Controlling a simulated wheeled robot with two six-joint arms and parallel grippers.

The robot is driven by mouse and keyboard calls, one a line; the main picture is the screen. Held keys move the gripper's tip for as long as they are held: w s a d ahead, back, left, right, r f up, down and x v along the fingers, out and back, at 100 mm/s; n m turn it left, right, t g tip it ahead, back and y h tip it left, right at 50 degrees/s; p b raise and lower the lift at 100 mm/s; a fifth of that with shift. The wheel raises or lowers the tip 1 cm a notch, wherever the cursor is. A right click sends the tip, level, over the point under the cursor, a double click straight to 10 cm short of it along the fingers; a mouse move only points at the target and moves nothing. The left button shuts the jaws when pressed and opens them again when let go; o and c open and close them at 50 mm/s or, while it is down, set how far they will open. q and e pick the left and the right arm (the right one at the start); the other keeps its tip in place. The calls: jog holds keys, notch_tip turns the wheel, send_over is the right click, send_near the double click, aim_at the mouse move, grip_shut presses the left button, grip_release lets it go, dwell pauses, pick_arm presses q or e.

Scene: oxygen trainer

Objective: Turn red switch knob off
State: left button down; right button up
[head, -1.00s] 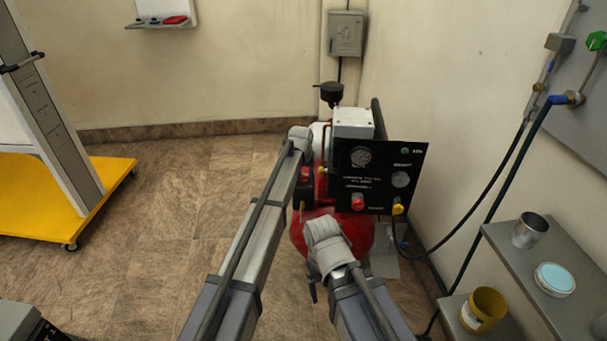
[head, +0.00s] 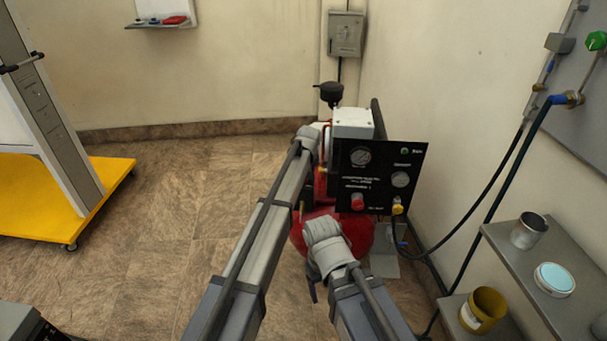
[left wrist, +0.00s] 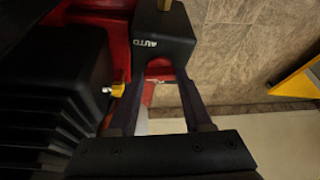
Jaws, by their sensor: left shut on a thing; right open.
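The black switch box (left wrist: 165,40) with the word AUTO fills the upper middle of the left wrist view. My left gripper (left wrist: 165,75) is shut at its near edge, on a small red part between the fingertips that looks like the red switch knob (left wrist: 160,73). The fingertips and most of the knob are hidden, so its turn position cannot be told. In the head view my left arm covers the box and the knob. My right gripper (head: 312,288) hangs open and empty in front of the red tank (head: 358,232), partly hidden by its wrist.
A black panel (head: 378,180) with gauges, another red knob (head: 357,202) and a yellow knob (head: 397,209) stands right of my left arm.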

pick_arm(q)
jog(key=n, duration=0.1)
jog(key=n+y, duration=0.1)
jog(key=n, duration=0.1)
jog(key=n+g, duration=0.1)
jog(key=n, duration=0.1)
jog(key=shift+w+d+y, duration=0.15)
jog(key=shift+d+y, duration=0.15)
jog(key=shift+y, duration=0.1)
jog(key=shift+n+g+y, duration=0.4)
jog(key=shift+n+y, duration=0.1)
jog(key=shift+n, duration=1.6)
jog(key=shift+c, duration=1.6)
grip_release()
jog(key=shift+r, duration=0.1)
notch_tip(320, 180, up, 10)
jog(key=p, duration=1)
